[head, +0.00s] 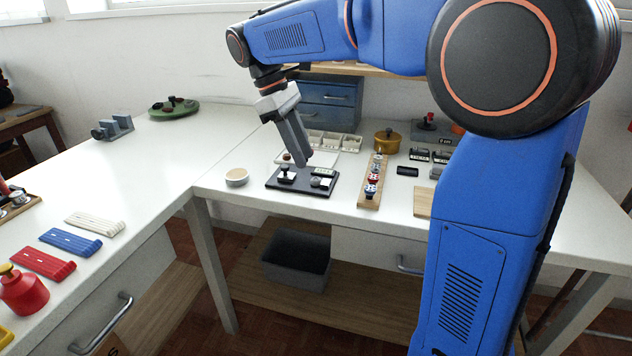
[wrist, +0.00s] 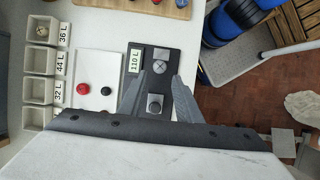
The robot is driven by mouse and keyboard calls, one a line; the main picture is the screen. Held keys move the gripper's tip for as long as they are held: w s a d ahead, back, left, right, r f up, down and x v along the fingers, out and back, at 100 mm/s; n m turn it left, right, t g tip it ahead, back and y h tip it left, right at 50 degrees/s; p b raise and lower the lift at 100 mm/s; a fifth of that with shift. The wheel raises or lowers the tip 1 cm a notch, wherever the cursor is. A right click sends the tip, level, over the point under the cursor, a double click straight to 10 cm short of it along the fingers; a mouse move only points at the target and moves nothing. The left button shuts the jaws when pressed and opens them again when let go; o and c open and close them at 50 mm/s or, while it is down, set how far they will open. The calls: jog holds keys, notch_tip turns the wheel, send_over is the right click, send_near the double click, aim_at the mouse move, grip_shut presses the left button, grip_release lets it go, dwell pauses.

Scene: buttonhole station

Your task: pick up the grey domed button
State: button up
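A dark board (head: 302,187) lies on the white table and also shows in the wrist view (wrist: 138,98). Two light square pieces are on it. The one nearer my wrist carries a small dark-grey round button (wrist: 155,104), which looks like the grey domed button; in the head view it is at the board's left (head: 286,174). The other square (wrist: 160,63) bears an X mark. My gripper (head: 304,163) is open and points down over the board. In the wrist view its fingers (wrist: 158,78) straddle the button's area, with nothing between them. Its height above the button is unclear.
A white tray (wrist: 95,65) beside the board holds a red button (wrist: 82,88) and a black button (wrist: 106,91). Small labelled bins (wrist: 38,60) stand beyond. A wooden strip with coloured pieces (head: 371,186) is to the right, a round pale dish (head: 236,178) to the left.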

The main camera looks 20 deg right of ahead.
aim_at(311, 179)
jog(key=shift+x, duration=2.85)
jog(key=shift+d, duration=0.1)
jog(key=shift+c, duration=0.3)
jog(key=shift+r, duration=0.1)
grip_shut()
